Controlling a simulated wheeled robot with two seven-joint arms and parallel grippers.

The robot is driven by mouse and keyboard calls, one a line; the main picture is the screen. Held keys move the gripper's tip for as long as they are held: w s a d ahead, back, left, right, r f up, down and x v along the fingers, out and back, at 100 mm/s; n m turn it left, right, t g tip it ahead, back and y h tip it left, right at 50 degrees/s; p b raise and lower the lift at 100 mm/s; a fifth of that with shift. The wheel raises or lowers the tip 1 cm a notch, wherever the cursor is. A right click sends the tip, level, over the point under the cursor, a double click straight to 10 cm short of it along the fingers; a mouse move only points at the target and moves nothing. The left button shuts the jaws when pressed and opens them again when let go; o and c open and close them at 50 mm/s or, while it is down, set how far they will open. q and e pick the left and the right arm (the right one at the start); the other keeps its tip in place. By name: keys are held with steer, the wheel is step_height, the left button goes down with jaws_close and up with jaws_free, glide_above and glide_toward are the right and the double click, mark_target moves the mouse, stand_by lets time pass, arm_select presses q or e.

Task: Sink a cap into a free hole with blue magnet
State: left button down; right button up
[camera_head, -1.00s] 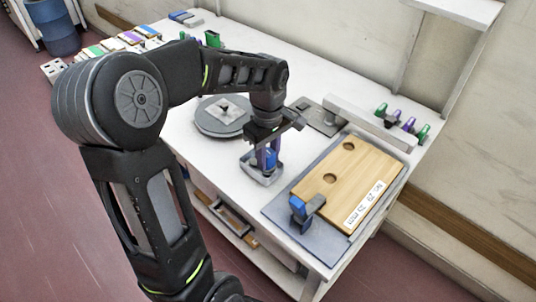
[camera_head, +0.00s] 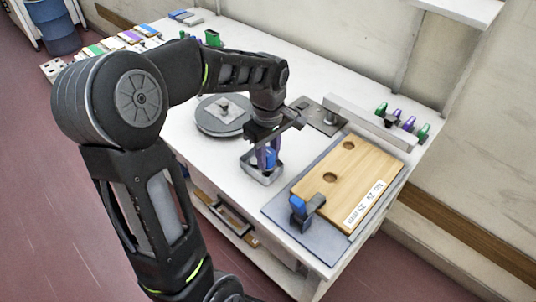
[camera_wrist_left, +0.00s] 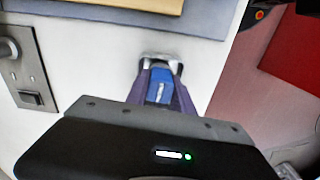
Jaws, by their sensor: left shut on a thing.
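My left gripper (camera_head: 268,157), with purple fingers, points down over a small metal-rimmed dish (camera_head: 249,171) on the white bench. It is shut on the blue magnet (camera_head: 270,157), which also shows between the fingers in the left wrist view (camera_wrist_left: 158,93). Whether a cap hangs under the magnet is hidden by the fingers and dish. The wooden board (camera_head: 371,175) lies to the right on a grey mat, with two dark round holes (camera_head: 331,177) (camera_head: 348,145) in its face. My right gripper is not in view.
A blue-handled clamp (camera_head: 305,208) stands at the board's near corner. A round grey turntable (camera_head: 218,125) lies left of the gripper. A grey plate with a knob (camera_head: 331,118) and a rail (camera_head: 365,122) lie behind. Green and purple clips (camera_head: 409,124) stand at the back right.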

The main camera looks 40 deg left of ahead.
arm_select(q)
steer(key=shift+f+b, duration=0.35)
steer(key=shift+f, duration=0.1)
stand_by(0.4)
steer(key=shift+r, duration=0.3)
steer(key=shift+r+p, duration=1.9)
steer(key=shift+r, duration=0.4)
